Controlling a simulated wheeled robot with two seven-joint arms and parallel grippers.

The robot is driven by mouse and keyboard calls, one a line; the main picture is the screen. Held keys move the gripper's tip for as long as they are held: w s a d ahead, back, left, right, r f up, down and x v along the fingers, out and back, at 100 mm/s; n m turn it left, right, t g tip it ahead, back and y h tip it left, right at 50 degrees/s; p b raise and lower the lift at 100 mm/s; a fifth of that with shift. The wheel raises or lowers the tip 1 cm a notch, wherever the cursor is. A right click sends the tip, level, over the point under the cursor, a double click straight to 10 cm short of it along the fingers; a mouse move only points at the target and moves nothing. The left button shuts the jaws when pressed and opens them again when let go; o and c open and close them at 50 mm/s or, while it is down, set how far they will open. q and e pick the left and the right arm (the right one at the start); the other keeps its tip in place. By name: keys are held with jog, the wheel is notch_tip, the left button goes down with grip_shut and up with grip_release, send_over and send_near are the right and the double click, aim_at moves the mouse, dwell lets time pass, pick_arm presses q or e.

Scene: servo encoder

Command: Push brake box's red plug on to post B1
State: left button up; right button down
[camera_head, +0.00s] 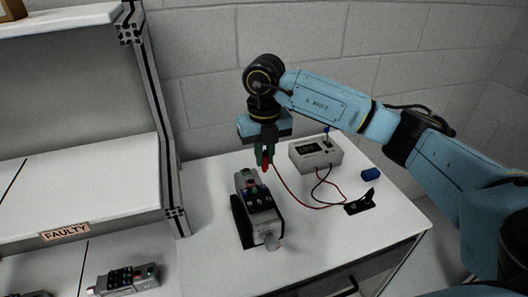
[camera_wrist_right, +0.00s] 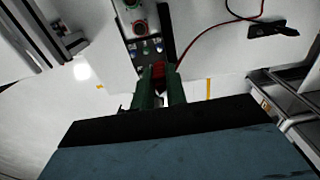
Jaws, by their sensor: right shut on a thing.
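My right gripper (camera_head: 265,155) is shut on the red plug (camera_head: 266,167), above the far end of a grey servo unit (camera_head: 270,238). In the right wrist view the green fingertips (camera_wrist_right: 159,92) hold the red plug (camera_wrist_right: 158,72) close to a row of coloured posts (camera_wrist_right: 147,47); contact cannot be told. A red lead (camera_head: 288,189) runs from the plug towards the brake box (camera_head: 306,160), a pale box with a dark display at the back. No label B1 is readable. My left gripper is not in view.
A black lead (camera_head: 322,183) runs from the brake box to a black piece (camera_head: 360,203) on the white table (camera_head: 330,235). A blue cylinder (camera_head: 371,174) lies at right. A shelf labelled FAULTY (camera_head: 65,231) stands at left, with another grey unit (camera_head: 128,280) in front.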

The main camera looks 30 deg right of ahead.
aim_at(264, 168)
jog(key=shift+f+b, duration=1.85)
jog(key=shift+f, duration=1.05)
jog(key=shift+f, duration=0.15)
jog(key=c, duration=1.3)
grip_release()
jog(key=shift+c, duration=0.2)
jog(key=shift+r+p, duration=2.3)
jog(key=shift+r, duration=1.25)
jog(key=shift+f, duration=0.1)
